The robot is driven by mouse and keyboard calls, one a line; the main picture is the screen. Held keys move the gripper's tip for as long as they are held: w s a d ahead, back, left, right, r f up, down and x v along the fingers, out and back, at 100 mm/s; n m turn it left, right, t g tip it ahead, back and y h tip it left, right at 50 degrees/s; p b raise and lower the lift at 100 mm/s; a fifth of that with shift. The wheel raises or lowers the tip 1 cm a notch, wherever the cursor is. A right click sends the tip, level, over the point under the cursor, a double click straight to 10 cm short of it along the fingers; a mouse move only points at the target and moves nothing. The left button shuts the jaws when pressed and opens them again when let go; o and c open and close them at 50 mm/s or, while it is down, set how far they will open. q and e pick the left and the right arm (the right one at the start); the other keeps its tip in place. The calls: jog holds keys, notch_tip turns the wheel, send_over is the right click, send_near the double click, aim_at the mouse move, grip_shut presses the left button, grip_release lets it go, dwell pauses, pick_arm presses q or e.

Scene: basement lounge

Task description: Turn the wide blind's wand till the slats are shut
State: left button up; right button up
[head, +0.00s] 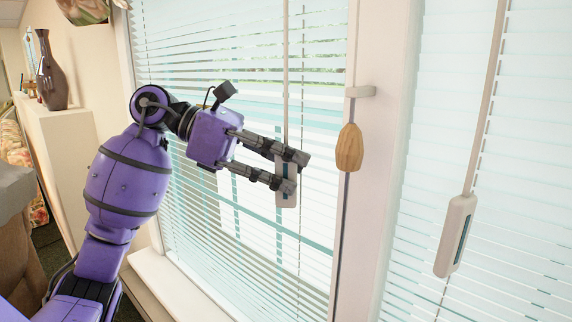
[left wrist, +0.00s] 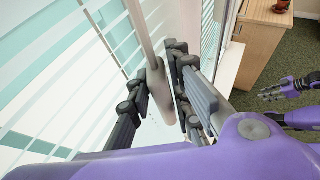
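A pale wand handle with a dark stripe (head: 286,190) hangs on a thin wand in front of the left window's blind (head: 215,215). My left gripper (head: 297,173) is at this handle, one finger on each side of it. In the left wrist view the handle (left wrist: 160,88) stands between the fingers of the left gripper (left wrist: 160,75); they are close to it, with a narrow gap seeming to show on one side. The blind's slats are tilted, with light and some greenery showing between them. My right gripper (left wrist: 272,94) shows small at the right of the wrist view; its finger opening is unclear.
A second blind (head: 420,230) at the right has its own wand handle (head: 456,235). A wooden cord pull (head: 349,148) hangs before the white post between the windows. A brown vase (head: 52,80) stands on a ledge at left. A wooden cabinet (left wrist: 262,45) shows in the wrist view.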

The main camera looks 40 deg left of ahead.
pick_arm(q)
grip_shut()
